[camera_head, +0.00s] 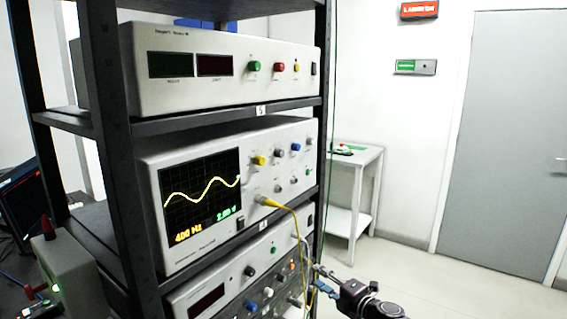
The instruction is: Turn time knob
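The oscilloscope (200,262) sits on the middle shelf of the black rack. Its screen (201,196) shows a yellow wave, with 400 Hz and 2.00 V readouts. Its panel carries a yellow knob (259,160), a blue knob (295,147) and several grey knobs; the labels are too small to tell which is the time knob. A yellow cable (284,207) is plugged in below them. My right gripper (318,278) is at the lower middle, beside the rack and below the oscilloscope's knobs, apart from them. Its finger opening is too small to tell. My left gripper is not in view.
A power unit (220,40) stands on the shelf above, and another instrument (230,290) is below. The rack's dark post (113,150) stands left of the oscilloscope. A white side table (350,160) stands behind right. The floor at right is free.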

